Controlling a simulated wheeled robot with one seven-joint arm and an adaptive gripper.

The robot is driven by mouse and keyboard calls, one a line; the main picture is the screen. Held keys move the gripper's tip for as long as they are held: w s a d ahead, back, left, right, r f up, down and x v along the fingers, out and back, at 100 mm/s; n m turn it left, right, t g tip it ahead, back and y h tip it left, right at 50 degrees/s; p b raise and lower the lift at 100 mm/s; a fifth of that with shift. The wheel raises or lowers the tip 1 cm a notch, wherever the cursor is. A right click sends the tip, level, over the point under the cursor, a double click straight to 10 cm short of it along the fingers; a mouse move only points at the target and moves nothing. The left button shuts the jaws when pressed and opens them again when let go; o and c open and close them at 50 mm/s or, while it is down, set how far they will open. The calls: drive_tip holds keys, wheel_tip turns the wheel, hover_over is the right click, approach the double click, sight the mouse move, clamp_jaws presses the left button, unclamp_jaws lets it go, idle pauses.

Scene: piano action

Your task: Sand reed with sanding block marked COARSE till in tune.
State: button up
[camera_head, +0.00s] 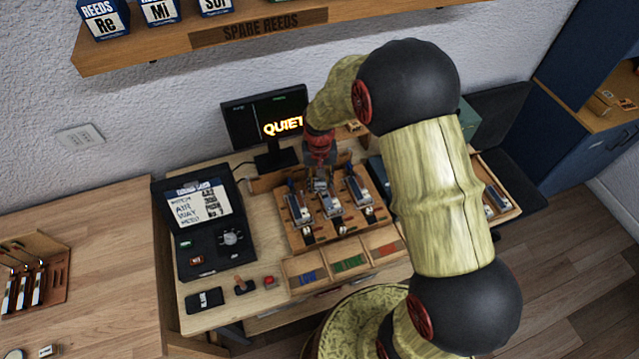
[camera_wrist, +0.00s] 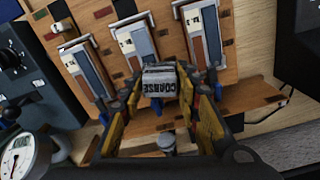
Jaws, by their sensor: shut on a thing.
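My gripper (camera_wrist: 160,95) is shut on the sanding block (camera_wrist: 158,84), a pale block whose COARSE label reads upside down in the wrist view. Three reed units with metal frames stand side by side on a wooden board: left (camera_wrist: 85,72), middle (camera_wrist: 138,45) and right (camera_wrist: 200,32). The block is at the near end of the middle unit in the wrist view; I cannot tell if it touches the reed. In the head view the gripper (camera_head: 320,172) is over the back of the board (camera_head: 287,228), by the middle unit (camera_head: 329,203).
A monitor (camera_head: 265,118) reading QUIET stands behind the board. A black case (camera_head: 205,240) with a dial is at left. A tray with colored compartments (camera_head: 348,262) lies in front. A round gauge (camera_wrist: 22,155) shows in the wrist view. A shelf (camera_head: 160,50) hangs above.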

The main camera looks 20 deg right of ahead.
drive_tip(key=shift+r+p, duration=1.15)
drive_tip(key=shift+r, duration=0.9)
